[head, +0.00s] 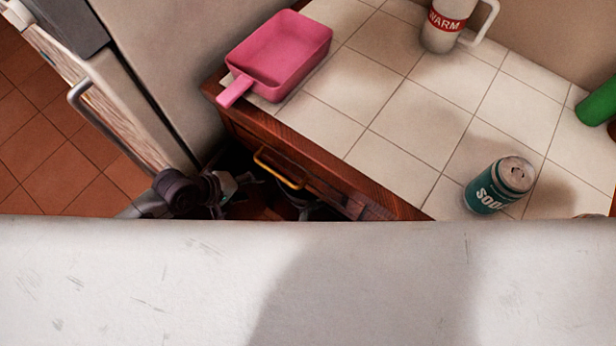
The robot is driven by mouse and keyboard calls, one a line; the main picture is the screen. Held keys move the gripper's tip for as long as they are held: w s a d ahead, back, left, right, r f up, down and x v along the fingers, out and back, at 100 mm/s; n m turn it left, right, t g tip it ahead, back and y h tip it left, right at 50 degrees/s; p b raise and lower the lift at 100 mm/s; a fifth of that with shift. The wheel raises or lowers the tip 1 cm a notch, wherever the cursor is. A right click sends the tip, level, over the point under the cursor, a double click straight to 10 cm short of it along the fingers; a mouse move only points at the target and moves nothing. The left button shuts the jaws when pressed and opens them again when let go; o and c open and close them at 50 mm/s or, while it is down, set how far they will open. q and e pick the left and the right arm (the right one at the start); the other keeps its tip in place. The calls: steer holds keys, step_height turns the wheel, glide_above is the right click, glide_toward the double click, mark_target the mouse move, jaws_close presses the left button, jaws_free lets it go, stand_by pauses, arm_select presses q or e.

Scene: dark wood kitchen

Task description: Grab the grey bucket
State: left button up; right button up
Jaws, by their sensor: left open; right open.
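No grey bucket can be made out in the head view. My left gripper (232,186) is low beside the front of the wooden drawer unit, close to the yellow drawer handle (280,168). It is open, and its fingers are partly lost in shadow. I see nothing held in it. My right gripper cannot be made out. A dark form below the handle is too shadowed to name.
A pink square pan (291,48), a white "WARM" mug (441,25), a teal soda can (492,190) and a green object (599,102) stand on the tiled counter (398,92). A pale scratched surface (140,285) blocks the lower view. Open floor (40,145) shows left.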

mark_target(299, 199)
arm_select(q)
steer(key=x, duration=1.3)
steer(key=shift+w+d+f, duration=0.15)
steer(key=shift+d+f, duration=0.1)
arm_select(e)
steer(key=x, duration=1.3)
steer(key=shift+w+d+f, duration=0.15)
steer(key=shift+w+f, duration=0.05)
steer(key=shift+w, duration=0.1)
arm_select(q)
jaws_close()
arm_select(e)
jaws_close()
